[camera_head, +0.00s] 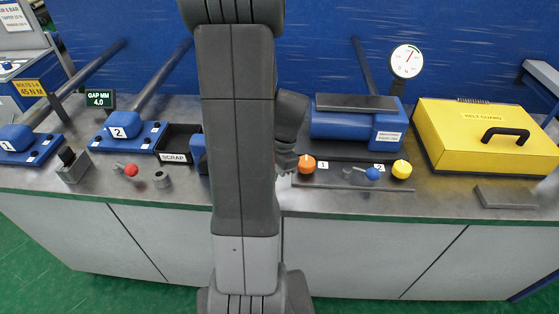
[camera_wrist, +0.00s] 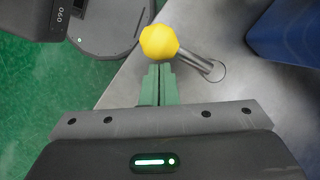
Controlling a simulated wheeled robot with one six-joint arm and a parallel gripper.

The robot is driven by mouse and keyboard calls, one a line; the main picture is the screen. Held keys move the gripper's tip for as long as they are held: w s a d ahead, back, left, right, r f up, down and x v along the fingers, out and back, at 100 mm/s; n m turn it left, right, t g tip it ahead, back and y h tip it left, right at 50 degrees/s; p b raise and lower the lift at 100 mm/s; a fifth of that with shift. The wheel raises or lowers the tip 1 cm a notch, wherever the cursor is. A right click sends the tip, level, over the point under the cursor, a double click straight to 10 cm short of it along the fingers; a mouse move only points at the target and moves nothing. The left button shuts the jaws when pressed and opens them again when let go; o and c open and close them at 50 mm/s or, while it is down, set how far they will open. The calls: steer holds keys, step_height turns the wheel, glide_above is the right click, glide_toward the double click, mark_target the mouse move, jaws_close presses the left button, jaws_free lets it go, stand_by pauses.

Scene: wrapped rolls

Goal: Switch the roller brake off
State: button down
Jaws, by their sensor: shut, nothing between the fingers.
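In the wrist view, a yellow knob (camera_wrist: 159,42) sits on the end of a metal lever (camera_wrist: 196,61), which comes out of a round mount on the grey bench top. No label naming it the roller brake shows. My gripper (camera_wrist: 159,68) has its green fingers shut with nothing between them. The fingertips are right beside the knob; I cannot tell whether they touch it. In the head view my arm covers the middle of the bench, and neither my fingers nor this lever can be made out there.
The bench also holds a red-knobbed lever (camera_head: 131,170), a blue-knobbed lever (camera_head: 372,173), an orange knob (camera_head: 306,164), another yellow knob (camera_head: 401,169), a black scrap bin (camera_head: 180,140) and a yellow belt guard (camera_head: 485,137). A blue part (camera_wrist: 290,30) stands right of the lever.

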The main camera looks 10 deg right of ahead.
steer(key=shift+s+a+m, duration=0.2)
steer(key=shift+a+m, duration=0.15)
steer(key=shift+m, duration=0.15)
steer(key=shift+a, duration=0.2)
steer(key=shift+s+a, duration=0.1)
steer(key=shift+a, duration=0.05)
